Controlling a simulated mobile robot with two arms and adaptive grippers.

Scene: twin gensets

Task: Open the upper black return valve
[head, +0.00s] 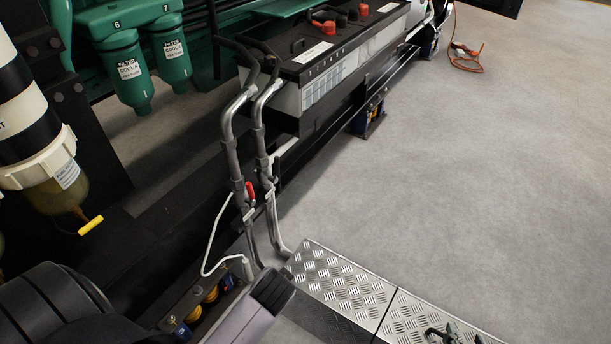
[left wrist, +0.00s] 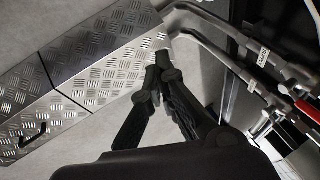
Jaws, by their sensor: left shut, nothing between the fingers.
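Two grey pipes (head: 236,150) with black hoses on top run down beside the battery box. A red lever (head: 251,191) sits on them; in the left wrist view a red lever (left wrist: 308,108) shows at the right edge. I cannot make out a black valve handle in either view. My left gripper (left wrist: 162,62) is shut and empty, its tips near the pipe bend at the step corner, apart from the red lever.
A tread-plate metal step (head: 335,279) stands by the pipe feet, also large in the left wrist view (left wrist: 95,45). A battery box (head: 340,60), green filters (head: 128,68) and a black frame crowd the left. Open floor (head: 480,170) lies right.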

